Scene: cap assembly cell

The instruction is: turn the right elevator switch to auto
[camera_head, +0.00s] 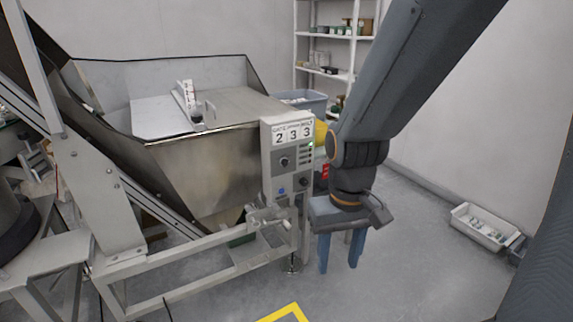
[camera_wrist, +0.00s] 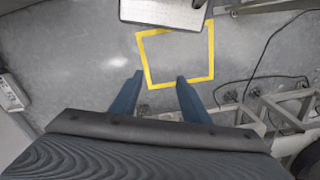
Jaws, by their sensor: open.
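A grey control panel (camera_head: 268,160) stands on the front corner of the steel hopper in the head view, with a number display reading 233 at its top. A dark rotary switch (camera_head: 284,161) sits in the middle of its face, and another dark knob (camera_head: 304,182) sits lower right. Which way they point is too small to tell. My gripper (camera_head: 339,268) hangs to the right of the panel, fingers down, open and empty, apart from it.
The steel hopper (camera_head: 195,175) and its frame (camera_head: 190,262) fill the left. A yellow floor outline (camera_wrist: 146,60) lies below. Shelves (camera_head: 320,36) stand at the back. A white tray (camera_head: 484,227) lies on the floor at right. Floor between is clear.

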